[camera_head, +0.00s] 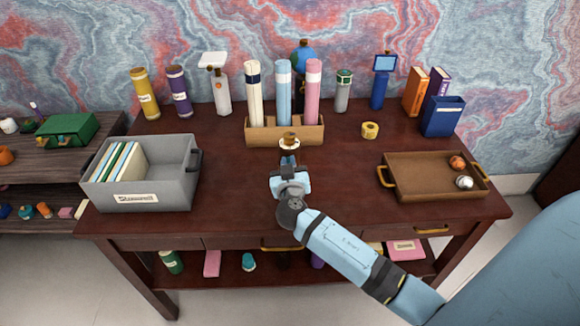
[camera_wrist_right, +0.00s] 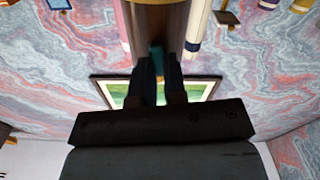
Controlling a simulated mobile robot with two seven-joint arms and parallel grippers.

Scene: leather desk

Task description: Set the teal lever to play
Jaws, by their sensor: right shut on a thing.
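My right gripper (camera_head: 289,160) reaches over the middle of the desk from the front. It is shut at a small device with a cream and brown top (camera_head: 289,141), which stands in front of the brown roll holder. In the right wrist view a teal piece, the teal lever (camera_wrist_right: 157,56), shows between the dark fingertips (camera_wrist_right: 158,72). A brown body (camera_wrist_right: 157,25) stands right behind it. The lever is hidden by my gripper in the head view, and its setting and any play mark cannot be read. My left gripper is not in view.
A grey bin with folders (camera_head: 180,180) stands at the left, and a brown tray with two balls (camera_head: 415,188) at the right. The roll holder (camera_head: 255,132) with upright rolls is close behind my gripper. A yellow tape roll (camera_head: 370,130) lies right of it. The front desktop is mostly clear.

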